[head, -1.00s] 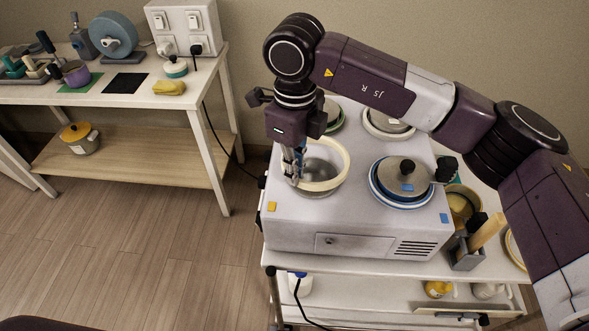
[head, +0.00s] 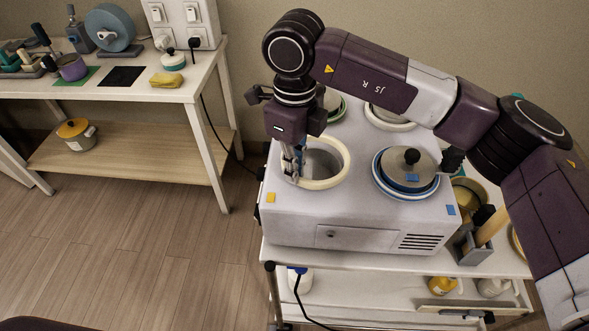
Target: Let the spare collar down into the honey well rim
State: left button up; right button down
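The spare collar (head: 341,176) is a cream ring at the front-left well of the white wax warmer (head: 290,222), the well next to a yellow tag (head: 271,198). The collar lies around the well opening, and the grey inside of the honey well (head: 322,163) shows through it. Whether the collar is fully seated or slightly above the rim is hard to tell. My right gripper (head: 291,172) points down at the collar's left side, its fingers closed on the ring wall. The fingers hide that part of the collar. My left gripper is not in view.
A lidded well (head: 408,171) with a blue ring and black knob is at front right, beside a blue tag (head: 450,210). Two more wells are behind, partly hidden by my arm. A side table (head: 120,93) with tools stands at left.

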jog(key=shift+f+b, duration=0.95)
jog(key=shift+f, duration=0.1)
dwell(0.8)
jog(key=c, duration=2.1)
grip_release()
jog(key=shift+r, duration=0.25)
notch_tip(320, 180, up, 12)
jog(key=shift+f, duration=0.2)
